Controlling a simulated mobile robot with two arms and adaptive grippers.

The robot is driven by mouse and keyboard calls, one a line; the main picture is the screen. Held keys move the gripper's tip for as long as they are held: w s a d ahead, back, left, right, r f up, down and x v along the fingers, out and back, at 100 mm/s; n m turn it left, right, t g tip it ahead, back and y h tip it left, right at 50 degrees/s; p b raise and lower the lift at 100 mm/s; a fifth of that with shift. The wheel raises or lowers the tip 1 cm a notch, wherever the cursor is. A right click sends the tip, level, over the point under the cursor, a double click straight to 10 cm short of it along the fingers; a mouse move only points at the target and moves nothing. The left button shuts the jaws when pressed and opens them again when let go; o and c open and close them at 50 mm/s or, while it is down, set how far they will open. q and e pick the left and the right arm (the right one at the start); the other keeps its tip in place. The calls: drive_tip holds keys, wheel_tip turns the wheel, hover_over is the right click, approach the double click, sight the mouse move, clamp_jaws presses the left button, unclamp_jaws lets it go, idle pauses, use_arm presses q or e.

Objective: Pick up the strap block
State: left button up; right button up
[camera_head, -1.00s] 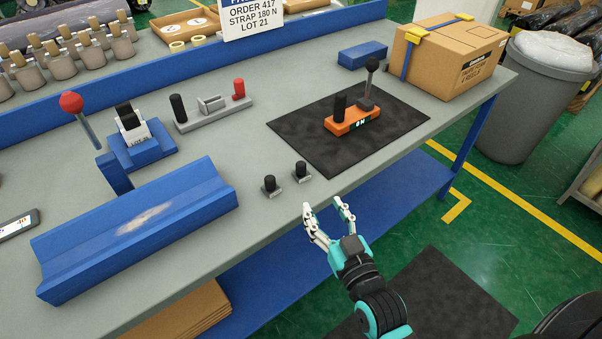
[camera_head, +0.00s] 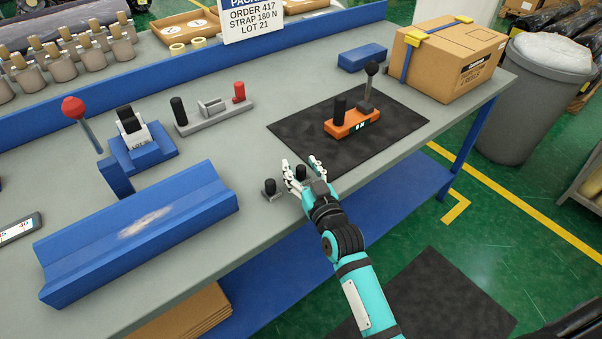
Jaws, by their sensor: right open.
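A grey base with a black post and a red post (camera_head: 213,112) stands farther back. A plain blue block (camera_head: 362,56) lies at the back right. No label shows which is the strap block. My left gripper is not in view.
An orange tool (camera_head: 352,123) with a black grip and a lever stands on a black mat (camera_head: 300,135). A long blue trough (camera_head: 140,235) lies at the front left. A strapped carton (camera_head: 447,62) stands at the table's right end. Grey table surface is free behind the small blocks.

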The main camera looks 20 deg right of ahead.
drive_tip(key=shift+w, duration=0.2)
drive_tip(key=shift+s, duration=0.1)
clamp_jaws()
idle(0.9)
